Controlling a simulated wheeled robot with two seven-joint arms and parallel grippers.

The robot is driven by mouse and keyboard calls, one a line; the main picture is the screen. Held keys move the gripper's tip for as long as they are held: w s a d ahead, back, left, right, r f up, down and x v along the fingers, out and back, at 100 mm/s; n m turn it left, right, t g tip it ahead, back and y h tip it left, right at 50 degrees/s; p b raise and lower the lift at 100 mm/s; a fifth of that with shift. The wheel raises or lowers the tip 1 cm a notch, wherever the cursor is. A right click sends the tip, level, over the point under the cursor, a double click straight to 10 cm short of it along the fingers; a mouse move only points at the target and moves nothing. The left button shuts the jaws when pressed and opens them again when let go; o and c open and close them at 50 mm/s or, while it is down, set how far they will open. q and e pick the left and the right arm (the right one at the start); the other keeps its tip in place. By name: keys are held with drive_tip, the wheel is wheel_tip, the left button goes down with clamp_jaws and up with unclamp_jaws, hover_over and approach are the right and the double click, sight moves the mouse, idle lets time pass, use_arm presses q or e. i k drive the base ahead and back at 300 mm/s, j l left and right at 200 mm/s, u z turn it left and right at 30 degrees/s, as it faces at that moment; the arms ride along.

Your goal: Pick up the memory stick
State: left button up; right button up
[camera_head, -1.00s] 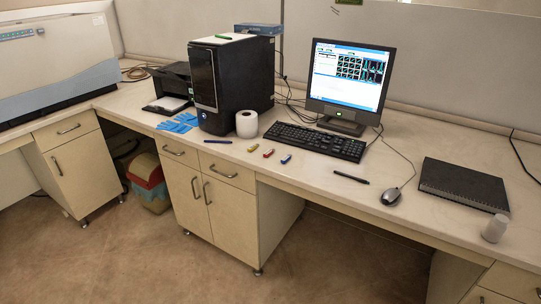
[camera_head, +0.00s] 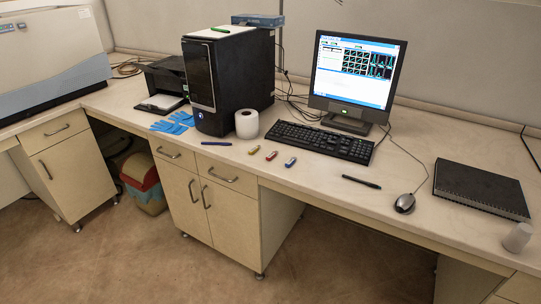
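Three small stick-shaped items that look like memory sticks lie in a row on the desk (camera_head: 330,200), in front of the keyboard. One is yellow (camera_head: 253,150), one is red (camera_head: 271,155) and one is blue (camera_head: 290,161). They lie apart from each other, near the desk's front edge. The picture is too small to show which is the memory stick of the task. Neither of my grippers is in view.
A white paper roll (camera_head: 247,124), a computer tower (camera_head: 230,82) and a keyboard (camera_head: 319,143) stand close behind the sticks. A dark pen (camera_head: 216,143) lies to their left, another pen (camera_head: 361,182) to their right. A mouse (camera_head: 404,203) and black notebook (camera_head: 480,189) are further right.

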sight(255, 149)
drive_tip(key=u, duration=0.15)
drive_tip(key=i+j, duration=0.15)
drive_tip(key=i, duration=0.25)
drive_tip(key=i+j+z, duration=0.15)
drive_tip(key=i, duration=0.3)
